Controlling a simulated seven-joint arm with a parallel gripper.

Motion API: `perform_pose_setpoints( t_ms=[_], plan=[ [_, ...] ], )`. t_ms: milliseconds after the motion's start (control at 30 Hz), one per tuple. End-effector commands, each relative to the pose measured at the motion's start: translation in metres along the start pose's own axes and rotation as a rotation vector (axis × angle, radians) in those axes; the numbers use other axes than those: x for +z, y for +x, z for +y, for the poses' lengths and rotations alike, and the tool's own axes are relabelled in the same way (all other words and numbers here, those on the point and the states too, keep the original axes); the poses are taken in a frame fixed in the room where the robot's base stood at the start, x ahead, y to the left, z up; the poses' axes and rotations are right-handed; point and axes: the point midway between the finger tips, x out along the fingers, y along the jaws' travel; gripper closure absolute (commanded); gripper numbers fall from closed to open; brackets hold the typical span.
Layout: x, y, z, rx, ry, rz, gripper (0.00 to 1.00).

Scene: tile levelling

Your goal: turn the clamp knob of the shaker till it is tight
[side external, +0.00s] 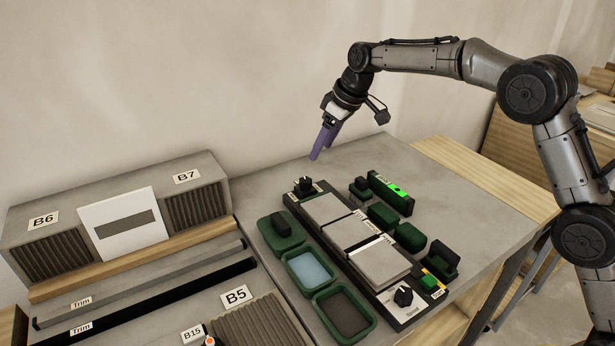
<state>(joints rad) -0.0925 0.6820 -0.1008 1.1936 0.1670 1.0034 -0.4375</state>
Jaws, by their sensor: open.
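The shaker (383,287) is a long dark unit on the grey table in the side external view, with pale square tiles along its top. One black knob (303,185) sits at its far end. Another black knob (403,296) sits on a pale panel at its near end; the print beside it is too small to read surely. I cannot tell for certain which is the clamp knob. My gripper (321,151), with purple fingers, is open and empty. It hangs above the table behind the far knob, apart from it and pointing down.
Green pieces and a box with a lit green display (391,193) stand right. Grey blocks and trim strips fill the left.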

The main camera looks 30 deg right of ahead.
Motion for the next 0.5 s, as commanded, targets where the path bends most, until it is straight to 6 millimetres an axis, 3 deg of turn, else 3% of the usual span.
perform_pose_setpoints(
  t_ms=[300,500],
  plan=[
    [0.001,0.065,-0.001,-0.002,0.0,-0.005,0.31],
    [0.001,0.097,-0.001,-0.001,0.0,-0.002,0.31]
  ],
)
